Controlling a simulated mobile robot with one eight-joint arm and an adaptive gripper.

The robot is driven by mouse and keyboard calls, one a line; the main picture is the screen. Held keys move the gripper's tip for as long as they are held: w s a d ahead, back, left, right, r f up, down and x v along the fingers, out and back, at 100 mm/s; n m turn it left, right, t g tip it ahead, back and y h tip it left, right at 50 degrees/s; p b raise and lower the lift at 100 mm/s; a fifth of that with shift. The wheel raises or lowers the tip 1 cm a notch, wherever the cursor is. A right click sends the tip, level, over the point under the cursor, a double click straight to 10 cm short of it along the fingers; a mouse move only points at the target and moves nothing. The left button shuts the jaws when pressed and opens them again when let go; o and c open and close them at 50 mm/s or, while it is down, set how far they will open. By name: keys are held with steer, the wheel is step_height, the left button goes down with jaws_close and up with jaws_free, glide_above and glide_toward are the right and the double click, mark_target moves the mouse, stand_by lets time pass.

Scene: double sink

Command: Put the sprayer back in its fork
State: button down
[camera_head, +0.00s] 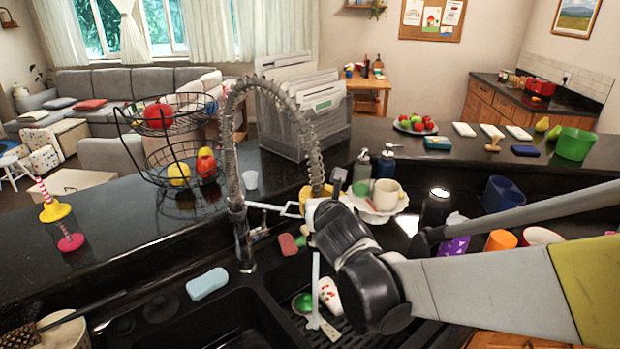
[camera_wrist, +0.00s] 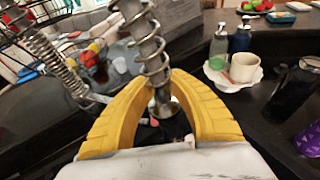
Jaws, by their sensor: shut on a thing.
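The faucet's spring hose (camera_head: 293,115) arches up from the metal column (camera_head: 240,220) and comes down to my gripper (camera_head: 317,197). In the wrist view, my gripper's yellow fingers (camera_wrist: 162,105) are closed around the metal sprayer (camera_wrist: 161,92) below the hose coil. The sprayer hangs roughly upright; its lower part is hidden by my gripper. The fork (camera_head: 275,208) is a light metal arm reaching right from the column, ending just left of my gripper. Part of it shows left of the fingers in the wrist view (camera_wrist: 97,97). I cannot tell whether the sprayer touches it.
The black double sink (camera_head: 265,298) lies below, with dishes and a brush in the right basin. A blue sponge (camera_head: 207,284) lies on the near left rim. Behind my gripper stand a cream mug (camera_head: 387,194) and soap bottles (camera_head: 362,168). A wire fruit basket (camera_head: 172,150) stands left.

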steer(key=shift+a, duration=0.1)
stand_by(0.3)
steer(key=shift+w+a, duration=0.25)
steer(key=shift+a, duration=0.3)
steer(key=shift+w+a, duration=0.2)
steer(key=shift+a, duration=0.45)
steer(key=shift+w+a+b, duration=0.25)
steer(key=shift+w+a, duration=0.05)
steer(key=shift+a, duration=0.35)
steer(key=shift+w+a+b, duration=0.2)
steer(key=shift+w+a, duration=0.05)
steer(key=shift+a, duration=0.4)
steer(key=shift+f+b, duration=0.6)
steer(key=shift+f, duration=0.05)
steer(key=c, duration=1.3)
jaws_free()
